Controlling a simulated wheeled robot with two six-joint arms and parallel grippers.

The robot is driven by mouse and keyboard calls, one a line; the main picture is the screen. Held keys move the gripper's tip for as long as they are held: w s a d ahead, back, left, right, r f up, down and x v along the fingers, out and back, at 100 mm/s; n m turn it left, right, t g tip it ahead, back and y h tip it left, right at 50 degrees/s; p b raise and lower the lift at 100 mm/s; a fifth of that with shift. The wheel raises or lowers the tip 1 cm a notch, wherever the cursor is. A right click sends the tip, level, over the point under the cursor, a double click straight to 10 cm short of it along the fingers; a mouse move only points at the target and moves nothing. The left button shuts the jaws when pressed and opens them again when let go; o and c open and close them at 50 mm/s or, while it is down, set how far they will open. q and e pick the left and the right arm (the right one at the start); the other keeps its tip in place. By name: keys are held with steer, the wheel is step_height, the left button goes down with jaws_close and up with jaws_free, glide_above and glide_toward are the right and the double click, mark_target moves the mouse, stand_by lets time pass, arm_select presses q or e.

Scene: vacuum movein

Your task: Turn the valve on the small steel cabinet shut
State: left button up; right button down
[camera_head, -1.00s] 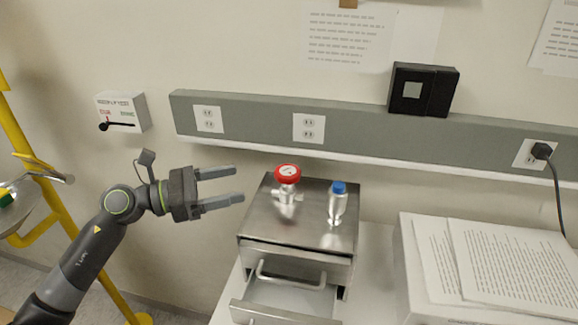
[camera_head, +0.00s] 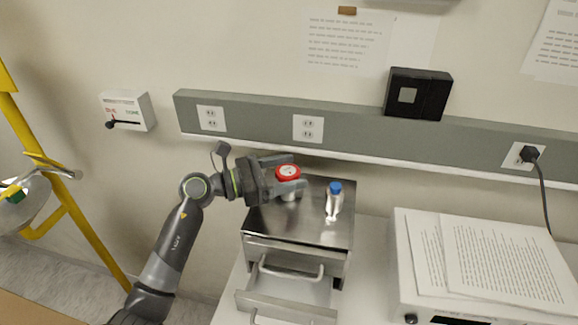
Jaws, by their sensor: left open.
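The small steel cabinet (camera_head: 262,222) stands on a white surface below the grey wall rail, with an open drawer at its front. On its top is a valve with a round red handle (camera_head: 288,172). A second fitting with a blue cap (camera_head: 335,190) stands to its right. My left gripper (camera_head: 297,174) is open, with its fingers on either side of the red handle; whether they touch it I cannot tell. The gripper partly hides the valve's body. My right gripper is not in view.
A white box with papers (camera_head: 500,250) stands right of the cabinet. The wall rail (camera_head: 250,122) with outlets runs close behind. A yellow frame (camera_head: 60,190) stands at the left. The open drawer (camera_head: 285,290) juts out in front of the cabinet.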

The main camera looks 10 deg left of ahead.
arm_select(q)
steer(key=shift+w+d, duration=0.15)
steer(key=shift+d, duration=0.1)
steer(key=c, duration=1)
steer(key=shift+o, duration=0.2)
steer(key=shift+f+b, duration=0.15)
steer(key=shift+b, duration=0.3)
steer(key=m+g+h+b, duration=0.1)
steer(key=m+g+b, duration=0.2)
steer(key=b, duration=0.5)
steer(key=m+g+h+b, duration=0.1)
steer(key=m+g+b, duration=0.2)
steer(key=g+b, duration=0.3)
steer(key=shift+f+h+b, duration=0.15)
steer(key=shift+h+b, duration=0.15)
steer(key=shift+b, duration=0.85)
steer(key=shift+r+m+g+b, duration=0.25)
steer(key=shift+m+g+b, duration=0.65)
steer(key=shift+g+b, duration=0.45)
